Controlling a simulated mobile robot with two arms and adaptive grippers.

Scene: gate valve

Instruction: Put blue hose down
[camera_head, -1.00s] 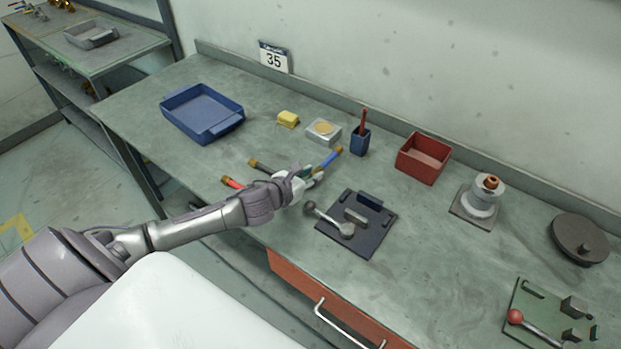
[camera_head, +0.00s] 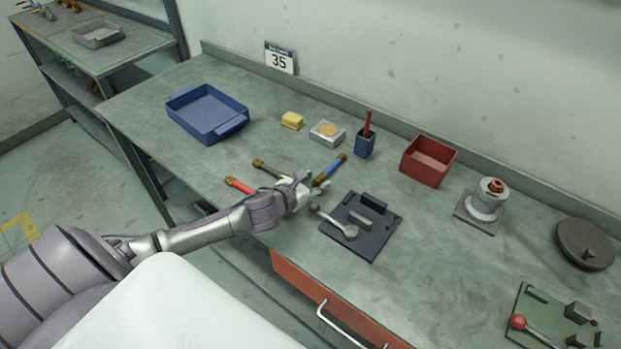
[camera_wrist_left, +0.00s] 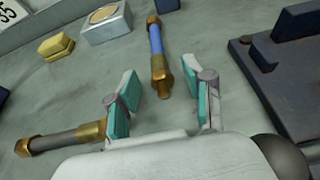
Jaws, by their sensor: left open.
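The blue hose (camera_head: 330,169) has brass ends and lies on the bench. It also shows in the left wrist view (camera_wrist_left: 157,45), ahead of and between the two teal-padded fingers, apart from both. My left gripper (camera_head: 318,189) is open and empty at the hose's near end, and its spread fingers show in the left wrist view (camera_wrist_left: 165,100). My right gripper is in neither view.
A black hose (camera_head: 268,169) and a red hose (camera_head: 238,184) lie left of the gripper. A dark fixture plate with a lever (camera_head: 375,238) is close on its right. A blue tray (camera_head: 240,122), yellow block (camera_head: 292,120), blue cup (camera_head: 365,143) and red bin (camera_head: 411,162) stand farther back.

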